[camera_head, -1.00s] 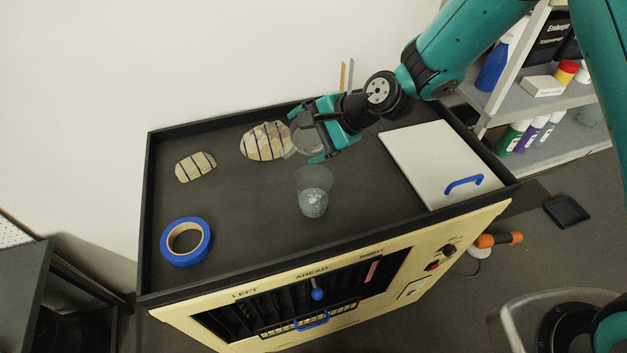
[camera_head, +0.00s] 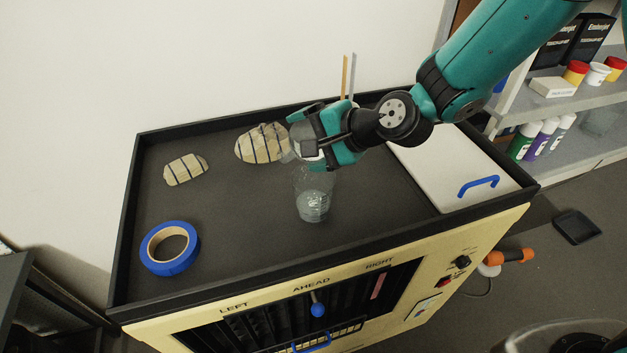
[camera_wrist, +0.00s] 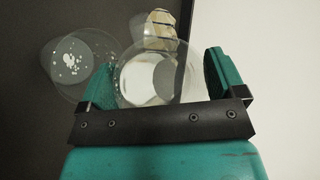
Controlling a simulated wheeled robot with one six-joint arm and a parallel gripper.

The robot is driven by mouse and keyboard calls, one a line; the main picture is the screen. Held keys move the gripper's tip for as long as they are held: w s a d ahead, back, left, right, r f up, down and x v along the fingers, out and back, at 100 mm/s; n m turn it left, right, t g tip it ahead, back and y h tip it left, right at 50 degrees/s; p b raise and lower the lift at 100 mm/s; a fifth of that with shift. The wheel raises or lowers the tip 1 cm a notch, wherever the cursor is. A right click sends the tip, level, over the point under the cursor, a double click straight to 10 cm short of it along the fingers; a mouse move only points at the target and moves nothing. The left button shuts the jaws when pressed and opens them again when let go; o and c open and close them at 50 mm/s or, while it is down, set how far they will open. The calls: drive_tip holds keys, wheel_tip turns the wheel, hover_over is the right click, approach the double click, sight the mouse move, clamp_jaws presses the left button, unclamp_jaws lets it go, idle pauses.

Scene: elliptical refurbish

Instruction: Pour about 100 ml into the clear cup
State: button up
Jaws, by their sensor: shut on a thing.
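The clear cup (camera_head: 313,207) stands upright on the dark top of the cart, with some clear liquid in its bottom. My gripper (camera_head: 308,143) is just behind and above it, shut on a clear vessel (camera_head: 298,138). The vessel is partly hidden by the fingers in the head view, and I cannot tell its exact tilt. In the wrist view the held vessel (camera_wrist: 152,80) sits between the two fingers (camera_wrist: 160,78). The clear cup (camera_wrist: 75,65) shows to its left, with whitish spots inside. No falling stream is visible.
A blue tape roll (camera_head: 169,248) and two striped tan pieces (camera_head: 185,169) (camera_head: 263,144) lie on the cart top. A white panel with a blue handle (camera_head: 450,175) is at right. A raised black rim (camera_head: 123,220) surrounds the top. Shelves (camera_head: 560,100) stand beyond.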

drive_tip(key=shift+s+f+n+t+b, duration=0.15)
drive_tip(key=shift+f+n+t+b, duration=0.2)
drive_tip(key=shift+b, duration=0.9)
drive_tip(key=shift+r, duration=0.15)
drive_tip(key=shift+w+d, duration=0.5)
drive_tip(key=shift+w, duration=0.35)
drive_tip(key=shift+w, duration=0.15)
drive_tip(key=shift+w+t+y+b, duration=0.15)
drive_tip(key=shift+t+y+b, duration=0.15)
drive_tip(key=shift+b, duration=0.4)
drive_tip(key=shift+d+b, duration=0.15)
drive_tip(key=shift+b, duration=0.2)
idle(0.7)
drive_tip(key=shift+a+r+n+t+b, duration=0.2)
drive_tip(key=shift+n+t+b, duration=0.3)
drive_tip(key=shift+b, duration=1.1)
idle(2.2)
